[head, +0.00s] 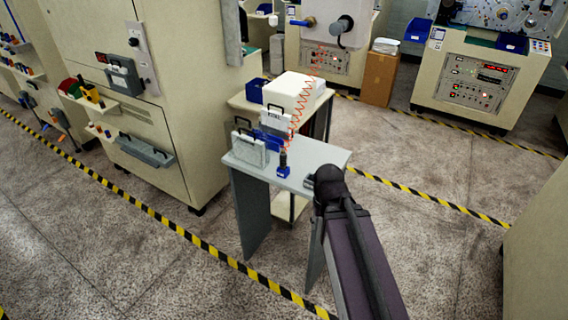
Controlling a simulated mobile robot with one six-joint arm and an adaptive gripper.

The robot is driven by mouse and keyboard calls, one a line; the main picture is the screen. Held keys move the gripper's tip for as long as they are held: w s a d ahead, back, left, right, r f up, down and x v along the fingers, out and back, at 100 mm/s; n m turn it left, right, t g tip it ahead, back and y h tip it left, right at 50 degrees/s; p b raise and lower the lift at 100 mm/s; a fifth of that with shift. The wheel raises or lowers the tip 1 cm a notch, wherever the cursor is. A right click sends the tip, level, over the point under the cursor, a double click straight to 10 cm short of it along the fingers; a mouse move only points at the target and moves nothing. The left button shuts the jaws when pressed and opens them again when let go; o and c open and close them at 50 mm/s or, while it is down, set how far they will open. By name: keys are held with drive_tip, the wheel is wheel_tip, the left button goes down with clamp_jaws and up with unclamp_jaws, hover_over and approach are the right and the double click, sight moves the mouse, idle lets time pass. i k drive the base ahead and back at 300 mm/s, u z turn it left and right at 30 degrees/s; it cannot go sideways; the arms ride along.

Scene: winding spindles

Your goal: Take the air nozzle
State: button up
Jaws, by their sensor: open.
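The air nozzle (283,160) stands upright in a small blue holder (284,172) near the front of the grey table (318,160). It looks dark and small, and a red coiled hose (302,95) runs up from it towards the machine behind. My gripper (311,182) is at the end of my dark arm, by the right front edge of the table. It is open and apart from the nozzle, to its right. Its fingers are small and partly hidden by the arm.
A grey case (249,150) with a handle stands on the table left of the nozzle. Blue bins (270,138) and a white box (292,92) are behind it. A tall beige cabinet (175,155) stands to the left. Yellow-black tape (215,245) crosses the open floor.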

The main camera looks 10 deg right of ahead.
sight(283, 154)
drive_tip(key=z, duration=0.7)
drive_tip(key=k, duration=0.8)
drive_tip(key=u, duration=0.65)
drive_tip(key=i, duration=1)
drive_tip(key=u, duration=0.05)
